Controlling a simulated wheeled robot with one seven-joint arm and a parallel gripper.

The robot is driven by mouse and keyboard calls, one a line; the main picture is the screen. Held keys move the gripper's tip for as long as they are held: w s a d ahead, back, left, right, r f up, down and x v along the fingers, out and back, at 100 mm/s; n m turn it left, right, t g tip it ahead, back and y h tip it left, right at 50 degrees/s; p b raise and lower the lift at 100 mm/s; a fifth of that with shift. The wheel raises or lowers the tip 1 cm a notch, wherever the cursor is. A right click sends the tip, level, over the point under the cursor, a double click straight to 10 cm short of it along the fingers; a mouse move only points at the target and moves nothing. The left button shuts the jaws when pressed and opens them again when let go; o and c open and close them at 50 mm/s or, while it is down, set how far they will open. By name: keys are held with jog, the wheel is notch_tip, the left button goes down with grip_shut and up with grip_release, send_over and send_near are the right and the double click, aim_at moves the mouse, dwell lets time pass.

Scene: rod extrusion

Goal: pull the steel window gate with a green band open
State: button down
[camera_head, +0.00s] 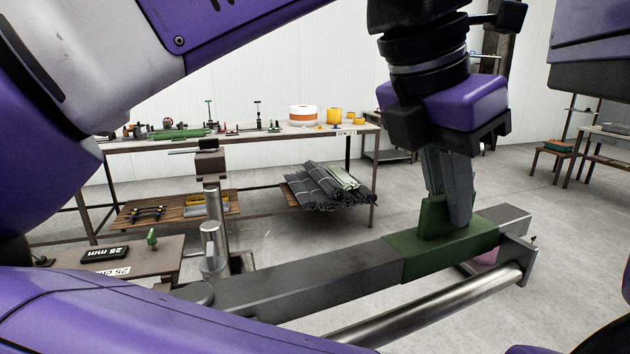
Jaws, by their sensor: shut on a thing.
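The steel window gate (310,279) is a long grey bar that runs from the lower left to the right. A green band (450,254) wraps it near its right end, and a green tab (432,218) stands up from the band. My gripper (448,215) points down from above with its fingers at the green tab. It is shut on the tab, and the fingers hide part of it. The left end of the gate is near a round pivot (195,292), partly hidden by my arm.
A polished round rod (440,308) runs alongside the gate in front. A steel post (212,235) stands left of the gate. A workbench (270,138) with tools and yellow rolls is behind. A low table with "25 mm" labels (104,253) is at left. Open floor lies behind the gate.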

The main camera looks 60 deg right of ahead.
jog(key=shift+s+a+m, duration=0.6)
jog(key=shift+s+a, duration=0.3)
jog(key=shift+a, duration=0.05)
jog(key=c, duration=1.5)
grip_release()
jog(key=shift+p+v, duration=0.3)
jog(key=shift+v, duration=3.65)
jog(key=shift+w+d, duration=0.1)
